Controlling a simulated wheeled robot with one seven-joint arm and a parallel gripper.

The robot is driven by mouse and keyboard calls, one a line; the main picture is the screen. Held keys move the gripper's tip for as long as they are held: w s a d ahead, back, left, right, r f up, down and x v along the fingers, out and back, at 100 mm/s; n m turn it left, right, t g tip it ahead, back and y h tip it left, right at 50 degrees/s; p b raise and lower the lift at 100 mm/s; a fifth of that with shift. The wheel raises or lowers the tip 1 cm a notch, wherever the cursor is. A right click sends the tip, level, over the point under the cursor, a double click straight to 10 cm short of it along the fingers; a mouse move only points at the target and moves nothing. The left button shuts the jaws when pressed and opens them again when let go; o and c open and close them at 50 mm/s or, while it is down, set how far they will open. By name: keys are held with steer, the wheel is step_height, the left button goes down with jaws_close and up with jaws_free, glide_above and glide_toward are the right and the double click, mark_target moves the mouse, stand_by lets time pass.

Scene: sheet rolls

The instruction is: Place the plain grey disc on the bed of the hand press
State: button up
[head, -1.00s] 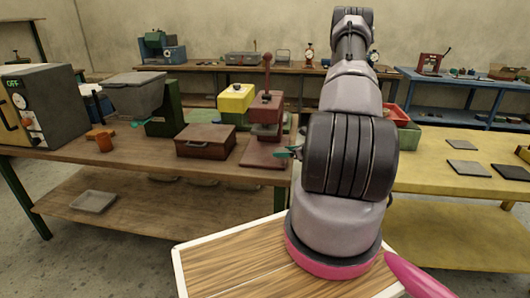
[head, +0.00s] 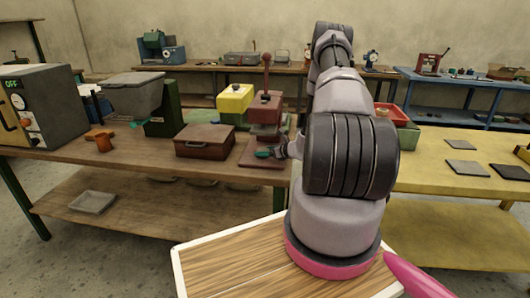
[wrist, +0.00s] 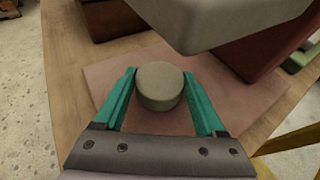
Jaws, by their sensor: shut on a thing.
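The hand press (head: 267,108) is dark red with an upright lever and stands on the wooden bench in the head view. Its flat reddish bed (head: 250,161) also fills the middle of the wrist view (wrist: 108,75). My gripper (head: 267,154) reaches in over the bed from the right. In the wrist view its teal fingers (wrist: 160,88) are shut on the plain grey disc (wrist: 160,84), one on each side. The disc is over the bed; I cannot tell whether it touches it. It cannot be made out in the head view.
A grey block (wrist: 215,18), part of the press, overhangs just beyond the disc, with a dark red body (wrist: 265,55) behind. A brown lidded box (head: 205,140) stands left of the press. A yellow-topped machine (head: 235,103) is behind. The bench's front edge is close.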

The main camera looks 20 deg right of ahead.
steer(key=shift+f, duration=0.1)
steer(key=o, duration=1.3)
steer(key=shift+o, duration=0.2)
steer(key=shift+s+d+r, duration=0.2)
steer(key=shift+s+r, duration=0.05)
steer(key=v, duration=1.1)
steer(key=shift+s, duration=0.1)
